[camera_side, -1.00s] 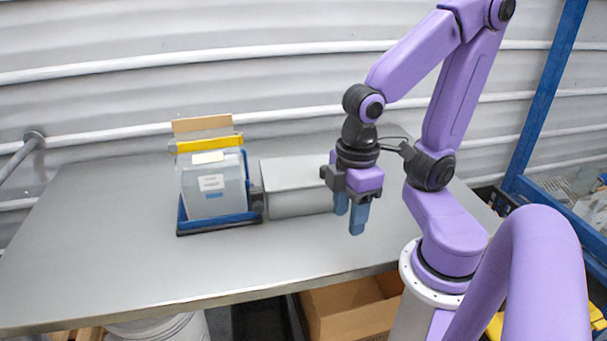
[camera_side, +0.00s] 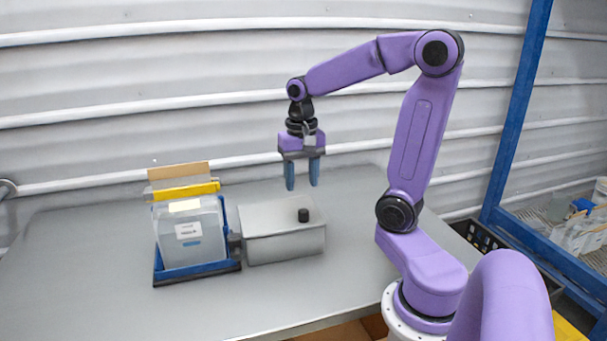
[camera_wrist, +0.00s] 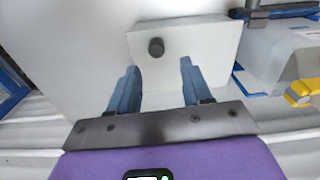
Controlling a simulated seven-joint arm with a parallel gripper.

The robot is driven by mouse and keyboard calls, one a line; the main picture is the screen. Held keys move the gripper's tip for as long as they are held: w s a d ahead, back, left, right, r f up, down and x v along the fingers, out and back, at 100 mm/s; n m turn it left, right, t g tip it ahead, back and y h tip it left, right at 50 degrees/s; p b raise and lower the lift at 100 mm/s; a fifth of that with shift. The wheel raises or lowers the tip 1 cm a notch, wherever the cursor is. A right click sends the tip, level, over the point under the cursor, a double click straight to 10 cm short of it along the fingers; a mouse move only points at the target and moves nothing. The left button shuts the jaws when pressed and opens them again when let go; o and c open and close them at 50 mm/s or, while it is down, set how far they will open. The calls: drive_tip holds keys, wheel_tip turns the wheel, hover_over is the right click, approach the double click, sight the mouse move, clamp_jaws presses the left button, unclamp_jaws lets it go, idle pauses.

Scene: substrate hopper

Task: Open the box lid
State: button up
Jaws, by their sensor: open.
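The grey metal box (camera_side: 283,245) stands on the table with its flat lid (camera_side: 272,214) shut. A black round knob (camera_side: 303,215) sits on the lid near its right end. My gripper (camera_side: 302,184) is open and empty, pointing down above and behind the lid, apart from it. In the wrist view the open fingers (camera_wrist: 155,88) point toward the lid (camera_wrist: 195,42), with the black knob (camera_wrist: 156,47) beyond the gap between the fingertips. No contact shows.
A clear container (camera_side: 190,235) with a yellow strip and a white label stands in a blue-edged holder (camera_side: 197,271) just left of the box. The table (camera_side: 110,250) is clear in front. A blue frame (camera_side: 510,130) rises at the right.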

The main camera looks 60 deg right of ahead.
sight(304, 211)
drive_tip(key=shift+d+m, duration=0.5)
drive_tip(key=shift+d, duration=0.05)
drive_tip(key=shift+f, duration=4.4)
drive_tip(key=shift+c, duration=0.3)
drive_tip(key=c, duration=0.6)
